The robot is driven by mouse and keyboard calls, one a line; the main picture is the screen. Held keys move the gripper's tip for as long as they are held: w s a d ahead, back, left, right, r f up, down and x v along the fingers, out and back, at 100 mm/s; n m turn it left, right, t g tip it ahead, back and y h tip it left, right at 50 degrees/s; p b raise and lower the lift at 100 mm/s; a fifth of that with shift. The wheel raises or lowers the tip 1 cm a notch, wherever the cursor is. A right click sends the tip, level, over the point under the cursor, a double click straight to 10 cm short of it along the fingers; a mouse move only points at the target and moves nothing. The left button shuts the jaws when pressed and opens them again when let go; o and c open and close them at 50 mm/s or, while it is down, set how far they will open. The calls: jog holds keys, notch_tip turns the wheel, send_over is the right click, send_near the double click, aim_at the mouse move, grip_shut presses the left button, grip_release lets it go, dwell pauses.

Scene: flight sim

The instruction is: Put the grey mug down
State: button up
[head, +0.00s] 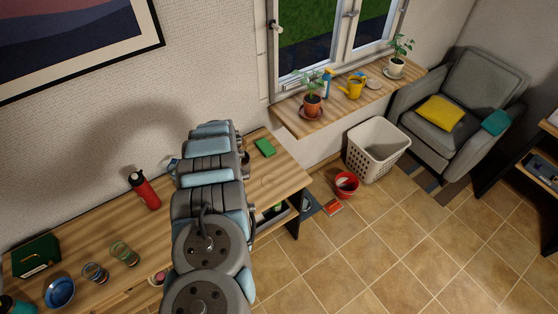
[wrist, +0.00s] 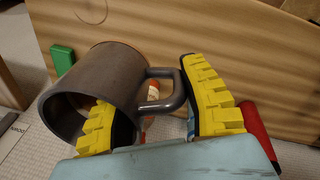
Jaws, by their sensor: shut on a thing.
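The grey mug (wrist: 110,75) is large in the wrist view, its open rim facing lower left and its handle on the right. My gripper (wrist: 150,85) is shut on it: one yellow-padded finger overlaps the mug's mouth and the other lies just right of the handle. How deep the first finger sits is hard to tell. A wooden surface lies behind the mug; I cannot tell whether they touch. In the head view my arm covers the mug and the gripper.
The wooden table (head: 95,245) bears a red bottle (head: 144,190), a green box (head: 36,256), a blue bowl (head: 60,291), two glasses (head: 124,254) and a green block (head: 265,147) near its right end. Bare wood lies left of my arm. The windowsill (head: 293,122) holds potted plants.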

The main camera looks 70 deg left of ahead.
jog(key=w+d+f+m, duration=0.1)
jog(key=w+d+m, duration=0.1)
jog(key=w, duration=0.4)
jog(key=w+d+f+m, duration=0.1)
jog(key=w+d+m, duration=0.2)
jog(key=w, duration=0.2)
jog(key=w+d+f+m+t, duration=0.1)
jog(key=w+d+m, duration=0.1)
jog(key=w, duration=0.4)
jog(key=shift+w+d+m+h, duration=0.3)
jog(key=shift+m+h, duration=0.1)
dwell(1.1)
